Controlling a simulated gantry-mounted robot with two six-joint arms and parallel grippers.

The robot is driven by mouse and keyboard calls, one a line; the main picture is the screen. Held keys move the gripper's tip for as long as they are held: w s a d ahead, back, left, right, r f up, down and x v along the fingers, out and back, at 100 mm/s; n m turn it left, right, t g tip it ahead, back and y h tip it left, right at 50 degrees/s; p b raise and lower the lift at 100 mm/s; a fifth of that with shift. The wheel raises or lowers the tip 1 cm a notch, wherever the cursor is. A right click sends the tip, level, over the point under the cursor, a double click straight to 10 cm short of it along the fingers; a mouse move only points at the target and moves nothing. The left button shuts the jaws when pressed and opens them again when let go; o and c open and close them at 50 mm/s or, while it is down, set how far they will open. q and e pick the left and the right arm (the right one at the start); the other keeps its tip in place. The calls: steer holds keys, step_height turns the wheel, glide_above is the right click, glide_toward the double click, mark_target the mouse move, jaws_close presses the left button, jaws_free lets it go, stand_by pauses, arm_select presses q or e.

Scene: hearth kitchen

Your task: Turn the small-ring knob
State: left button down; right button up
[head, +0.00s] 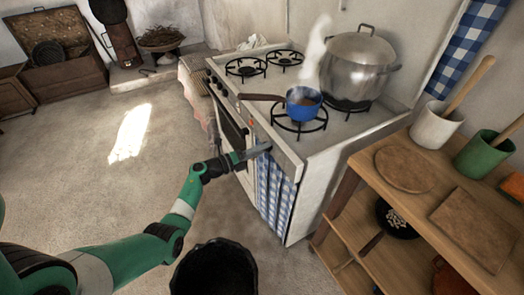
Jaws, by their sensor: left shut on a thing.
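The white stove (325,158) stands in the middle right of the head view, with its row of knobs along the front panel (274,135). My left gripper (264,148) reaches in from the left and is at the near end of this panel. It is shut on a small knob there, which the fingers mostly hide. I cannot tell the knob's angle. A small blue saucepan (303,108) with a dark handle sits on the near front burner, with steam rising above it. My right gripper is not in view.
A large lidded steel pot (358,66) stands behind the saucepan. Two burners (246,67) at the far end are bare. A checked cloth (275,192) hangs below the panel. The floor at left is clear.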

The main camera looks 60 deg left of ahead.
arm_select(q)
steer(key=shift+m+b, duration=0.6)
steer(key=shift+m, duration=1.4)
steer(key=shift+c, duration=1.8)
jaws_free()
steer(key=s+p, duration=0.4)
steer(key=s, duration=0.7)
steer(key=shift+s+d, duration=0.3)
steer(key=shift+s, duration=0.05)
